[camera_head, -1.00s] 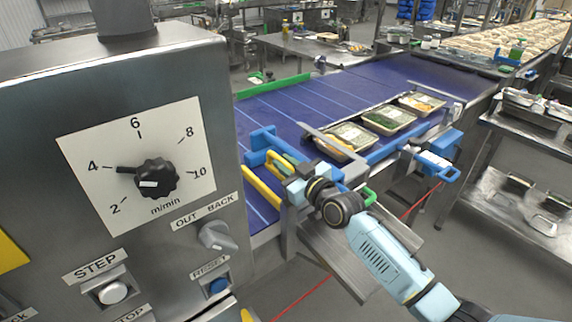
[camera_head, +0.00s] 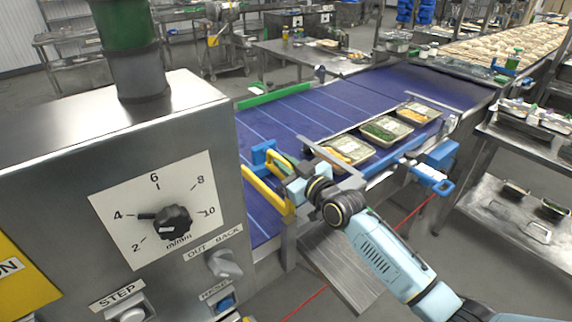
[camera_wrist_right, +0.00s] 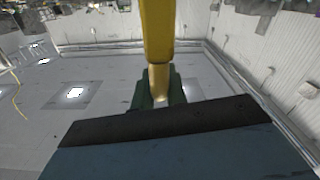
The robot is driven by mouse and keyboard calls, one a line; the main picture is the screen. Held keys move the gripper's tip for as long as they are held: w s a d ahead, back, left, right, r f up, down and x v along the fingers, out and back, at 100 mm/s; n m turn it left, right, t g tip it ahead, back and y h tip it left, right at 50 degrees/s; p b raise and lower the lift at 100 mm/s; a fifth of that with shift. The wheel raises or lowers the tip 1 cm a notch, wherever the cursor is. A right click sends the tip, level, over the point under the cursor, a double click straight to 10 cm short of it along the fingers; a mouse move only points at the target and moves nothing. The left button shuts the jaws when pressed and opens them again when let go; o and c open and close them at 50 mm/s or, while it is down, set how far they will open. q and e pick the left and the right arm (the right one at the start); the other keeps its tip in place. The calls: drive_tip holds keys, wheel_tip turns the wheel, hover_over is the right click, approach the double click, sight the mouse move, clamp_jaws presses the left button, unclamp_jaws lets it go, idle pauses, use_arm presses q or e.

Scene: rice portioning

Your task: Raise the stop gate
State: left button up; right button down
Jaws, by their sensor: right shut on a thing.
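A yellow bar (camera_head: 266,190), apparently part of the stop gate, stands at the near edge of the blue conveyor belt (camera_head: 300,118), beside a blue bracket (camera_head: 262,154). My right gripper (camera_head: 291,181) is at this bar, its arm coming in from the lower right. In the right wrist view, a yellow post (camera_wrist_right: 157,35) runs down between the dark green fingers of my right gripper (camera_wrist_right: 160,92), which are shut on it. The fingertips are partly hidden in the head view. My left gripper is not in view.
A steel control box (camera_head: 60,170) with a speed dial (camera_head: 172,222) fills the left. A steel shelf rack (camera_head: 490,190) stands at the right.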

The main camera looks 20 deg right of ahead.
drive_tip(key=shift+r, duration=0.4)
drive_tip(key=c, duration=1.7)
unclamp_jaws()
drive_tip(key=shift+o, duration=1.5)
drive_tip(key=shift+f, duration=0.1)
drive_tip(key=v, duration=1.3)
drive_tip(key=shift+s+b, duration=0.2)
drive_tip(key=shift+b, duration=0.2)
